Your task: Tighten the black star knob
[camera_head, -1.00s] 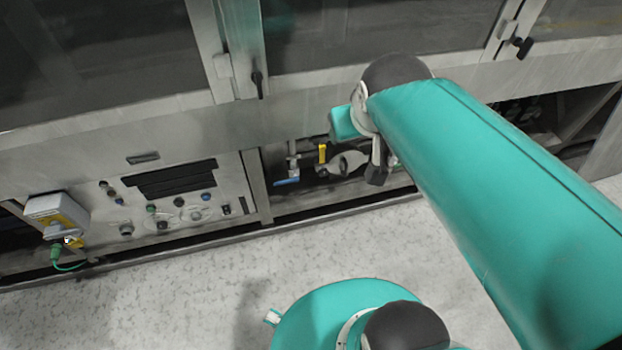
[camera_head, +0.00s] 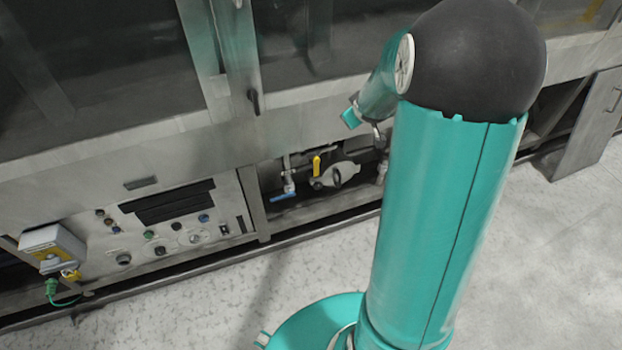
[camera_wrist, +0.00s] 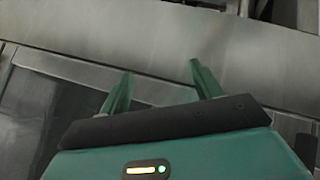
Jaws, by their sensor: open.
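I cannot make out a black star knob for certain in either current view. A black handle (camera_head: 254,102) hangs on the steel door post in the head view. Small dark knobs sit on the control panel (camera_head: 105,265) at lower left, too small to tell their shape. My gripper (camera_wrist: 160,70) is open and empty in the wrist view, its two teal fingers apart in front of a bare steel rail (camera_wrist: 150,45).
A yellow-handled valve (camera_head: 317,165) and a blue-handled valve (camera_head: 284,196) sit in the recess under the doors. A grey box (camera_head: 52,243) with a green cable (camera_head: 52,288) is at far left. The speckled floor (camera_head: 190,315) before the machine is clear.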

